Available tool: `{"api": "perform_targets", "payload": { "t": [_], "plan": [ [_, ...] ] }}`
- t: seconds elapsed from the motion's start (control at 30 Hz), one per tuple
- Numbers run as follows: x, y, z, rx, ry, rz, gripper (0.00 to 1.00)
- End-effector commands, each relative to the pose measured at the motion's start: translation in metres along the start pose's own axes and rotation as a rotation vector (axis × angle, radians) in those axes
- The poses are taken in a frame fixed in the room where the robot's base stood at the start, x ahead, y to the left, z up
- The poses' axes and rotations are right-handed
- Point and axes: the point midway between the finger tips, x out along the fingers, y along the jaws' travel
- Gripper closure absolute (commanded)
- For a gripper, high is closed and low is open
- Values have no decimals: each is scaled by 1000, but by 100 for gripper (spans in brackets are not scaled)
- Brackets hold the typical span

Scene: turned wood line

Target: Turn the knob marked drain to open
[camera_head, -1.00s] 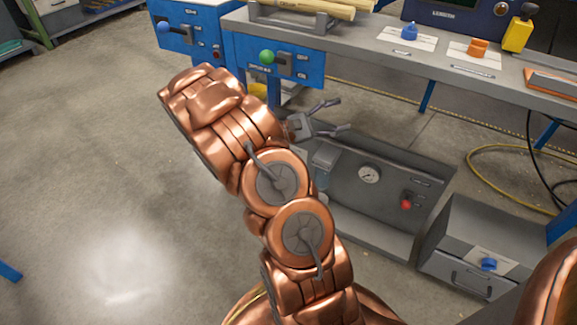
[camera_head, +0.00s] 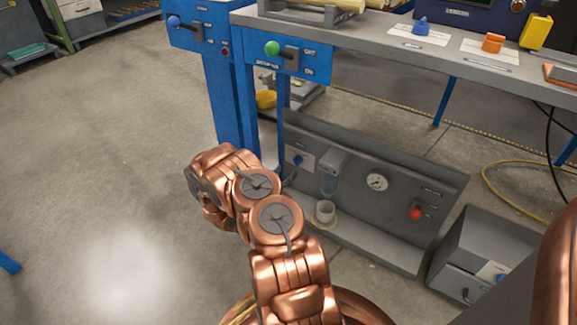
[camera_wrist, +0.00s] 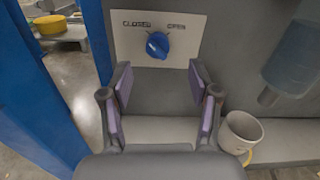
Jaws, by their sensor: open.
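A blue knob (camera_wrist: 157,45) sits on a white plate (camera_wrist: 187,24) lettered CLOSED on the left and OPEN on the right. Its narrow end seems to lean up-left, towards CLOSED. I cannot read the word drain in either view. In the head view this knob (camera_head: 298,160) is at the left end of the low grey panel (camera_head: 345,205). My gripper (camera_wrist: 160,82) is open and empty, its two purple-padded fingers pointing at the plate. The knob appears beyond the fingertips and between them, apart from both. In the head view my arm mostly hides the gripper.
A white cup (camera_wrist: 241,136) stands on the panel's ledge at right, below a bluish clear container (camera_wrist: 298,55). A blue post (camera_wrist: 45,95) is close on the left. The panel also bears a gauge (camera_head: 377,182) and a red-knobbed lever (camera_head: 415,214).

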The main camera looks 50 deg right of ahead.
Motion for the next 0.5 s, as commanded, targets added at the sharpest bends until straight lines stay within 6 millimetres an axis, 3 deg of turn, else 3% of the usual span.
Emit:
{"api": "perform_targets", "payload": {
  "t": [0.17, 0.5],
  "plan": [
    [9, 2, -8, -9, 9, 8, 39],
    [57, 2, -8, -5, 5, 6, 39]
  ]
}}
